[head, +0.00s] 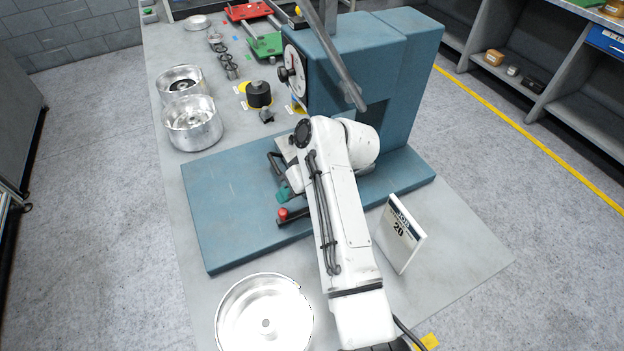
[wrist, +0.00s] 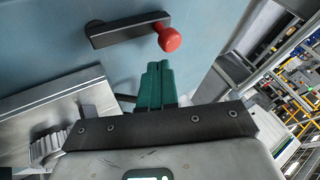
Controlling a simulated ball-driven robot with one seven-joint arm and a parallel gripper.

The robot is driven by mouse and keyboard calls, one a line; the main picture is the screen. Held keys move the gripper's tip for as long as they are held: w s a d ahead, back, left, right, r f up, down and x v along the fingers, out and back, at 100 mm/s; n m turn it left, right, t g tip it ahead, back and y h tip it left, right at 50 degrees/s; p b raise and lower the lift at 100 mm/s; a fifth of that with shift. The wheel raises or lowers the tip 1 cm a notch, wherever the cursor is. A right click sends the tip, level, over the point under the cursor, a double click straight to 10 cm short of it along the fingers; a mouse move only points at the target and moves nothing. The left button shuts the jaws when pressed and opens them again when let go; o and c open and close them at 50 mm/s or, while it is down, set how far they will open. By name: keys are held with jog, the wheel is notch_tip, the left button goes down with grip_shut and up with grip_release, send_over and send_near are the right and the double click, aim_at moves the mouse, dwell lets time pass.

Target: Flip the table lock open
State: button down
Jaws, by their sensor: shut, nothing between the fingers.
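The table lock is a black lever (head: 296,217) with a red round knob (head: 283,213), on the blue machine base in the head view. In the wrist view the lever (wrist: 125,30) lies across the top, its red knob (wrist: 168,38) at the right end. My gripper (head: 284,193) has green fingers and sits just beside the knob in the head view. In the wrist view my gripper (wrist: 155,75) is shut and empty, its tips below the knob with a small gap showing. My arm hides part of the base around the lever's far end.
The blue press (head: 390,80) with a dial stands behind my arm. A white sign (head: 400,235) marked 20 stands to the right. Silver drums (head: 193,124) stand at the left and a round silver part (head: 264,315) lies in front. The base's left part is clear.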

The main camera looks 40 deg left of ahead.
jog(key=b+v, duration=0.1)
jog(key=v, duration=0.9)
jog(key=shift+w+d+r, duration=0.15)
jog(key=shift+d+r, duration=0.05)
jog(key=shift+r, duration=0.1)
